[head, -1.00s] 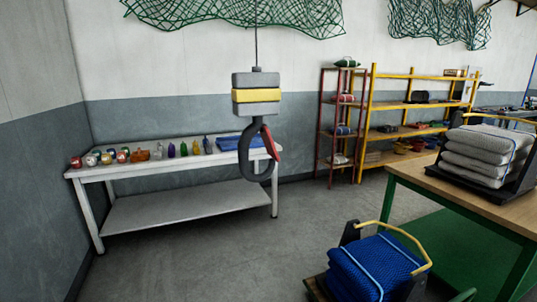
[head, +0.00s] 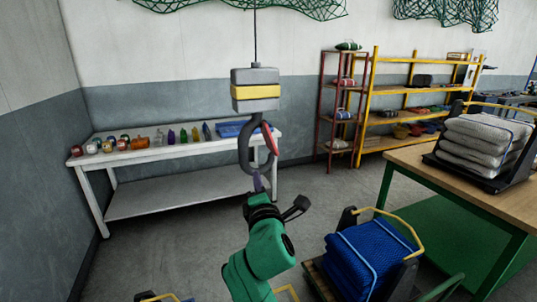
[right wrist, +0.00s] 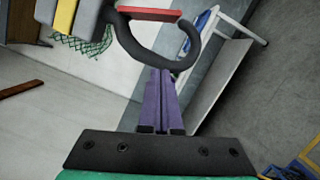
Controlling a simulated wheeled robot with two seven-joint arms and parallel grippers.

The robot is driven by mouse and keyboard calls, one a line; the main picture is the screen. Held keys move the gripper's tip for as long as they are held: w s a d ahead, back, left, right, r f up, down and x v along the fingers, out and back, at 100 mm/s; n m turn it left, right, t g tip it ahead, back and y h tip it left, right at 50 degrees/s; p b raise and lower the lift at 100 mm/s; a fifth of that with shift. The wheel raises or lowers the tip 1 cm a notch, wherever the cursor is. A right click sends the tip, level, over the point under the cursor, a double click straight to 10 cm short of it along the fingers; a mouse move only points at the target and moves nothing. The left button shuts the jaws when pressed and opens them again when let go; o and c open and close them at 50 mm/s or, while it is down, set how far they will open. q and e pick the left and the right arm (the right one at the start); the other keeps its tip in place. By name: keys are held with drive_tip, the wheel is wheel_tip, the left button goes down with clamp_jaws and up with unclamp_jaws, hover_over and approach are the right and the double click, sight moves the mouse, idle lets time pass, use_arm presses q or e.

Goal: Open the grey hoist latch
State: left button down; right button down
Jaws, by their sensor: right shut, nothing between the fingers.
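The hoist block (head: 255,77), grey with a yellow band, hangs on a cable; it also shows in the right wrist view (right wrist: 88,20). Below it hangs a dark grey hook (head: 244,150), which curves across the top of the right wrist view (right wrist: 150,57). The latch (head: 270,138) on the hook looks red, not grey. In the right wrist view the latch (right wrist: 150,14) spans the hook's mouth, its end close to the hook tip. My right gripper (head: 257,178), with purple fingers, is shut and empty. Its tips (right wrist: 160,72) are at the hook's lower curve; contact is unclear. My left gripper is out of view.
A white table (head: 190,190) with small coloured items and a blue tray (head: 232,129) stands behind the hook. A blue net bundle (head: 370,258) is low at right, near a wooden-topped table (head: 410,165) with grey bundles (head: 485,145). Shelves stand behind.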

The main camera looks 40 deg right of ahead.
sight(269, 140)
drive_tip(key=shift+s+d+r, duration=0.2)
drive_tip(key=shift+s+r, duration=0.1)
drive_tip(key=shift+r, duration=0.2)
drive_tip(key=w+d+r+p, duration=0.2)
drive_tip(key=w+d+p, duration=0.3)
drive_tip(key=w+d, duration=0.2)
drive_tip(key=shift+d, duration=0.9)
drive_tip(key=shift+w, duration=0.2)
